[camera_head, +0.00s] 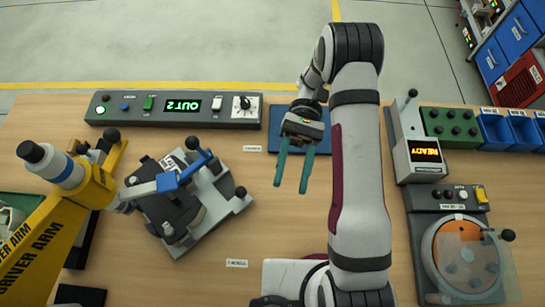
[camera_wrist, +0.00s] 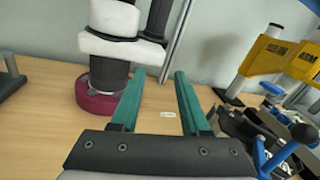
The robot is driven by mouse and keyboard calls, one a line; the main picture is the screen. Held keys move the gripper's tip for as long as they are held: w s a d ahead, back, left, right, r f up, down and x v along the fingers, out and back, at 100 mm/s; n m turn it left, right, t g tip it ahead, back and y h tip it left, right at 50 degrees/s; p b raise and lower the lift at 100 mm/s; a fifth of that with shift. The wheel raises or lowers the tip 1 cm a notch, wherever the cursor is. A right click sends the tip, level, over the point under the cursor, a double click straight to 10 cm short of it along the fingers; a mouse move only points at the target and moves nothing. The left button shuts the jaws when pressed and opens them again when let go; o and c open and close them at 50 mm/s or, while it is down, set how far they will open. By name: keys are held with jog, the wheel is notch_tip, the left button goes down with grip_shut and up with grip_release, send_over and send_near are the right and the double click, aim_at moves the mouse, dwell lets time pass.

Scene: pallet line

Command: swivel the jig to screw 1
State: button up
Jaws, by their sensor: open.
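The jig (camera_head: 205,205) is a grey plate on the left half of the bench, turned at an angle. It carries a black part (camera_head: 170,208), a blue clamp with a black-knobbed lever (camera_head: 190,168), and another black knob at its right corner. My gripper (camera_head: 291,183) has two teal fingers, apart and empty, above the bench right of the jig and not touching it. In the wrist view the fingers (camera_wrist: 160,75) are spread, and the blue clamp lever (camera_wrist: 272,155) shows at lower right. Screw numbers on the jig are not readable.
The yellow driver arm (camera_head: 45,230) reaches over the jig's left side. A control box (camera_head: 175,118) reading OUT 2 stands behind. A blue mat (camera_head: 278,140) lies under my wrist. At right are a READY unit (camera_head: 415,145) and a round-covered station (camera_head: 465,255). Bench between jig and gripper is clear.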

jog(key=shift+w, duration=0.1)
jog(key=shift+c, duration=1.1)
jog(key=w+a+f+n+t+h, duration=0.1)
jog(key=a+n, duration=0.1)
jog(key=n, duration=0.2)
jog(key=w+a+n+t+h, duration=0.1)
jog(key=w+a+n+t, duration=0.1)
jog(key=n, duration=0.2)
jog(key=w+a+f+n+t+h, duration=0.1)
jog(key=w+a+n+t, duration=0.1)
jog(key=n, duration=0.2)
jog(key=shift+f+h, duration=0.3)
jog(key=shift+f, duration=0.05)
grip_shut()
jog(key=w+a+r+n+t+y, duration=0.2)
jog(key=w+a+n+t, duration=0.3)
jog(key=a+n, duration=0.45)
jog(key=w+a+r+n+t+y, duration=0.1)
jog(key=w+a+n+t, duration=0.4)
jog(key=a, duration=0.7)
jog(key=shift+n+g, duration=0.3)
jog(key=shift+n, duration=0.05)
jog(key=x, duration=0.9)
jog(key=s+a, duration=0.2)
jog(key=shift+s+a+f, duration=0.1)
jog(key=shift+s+a, duration=0.1)
jog(key=shift+s, duration=0.05)
jog(key=shift+s+a, duration=0.25)
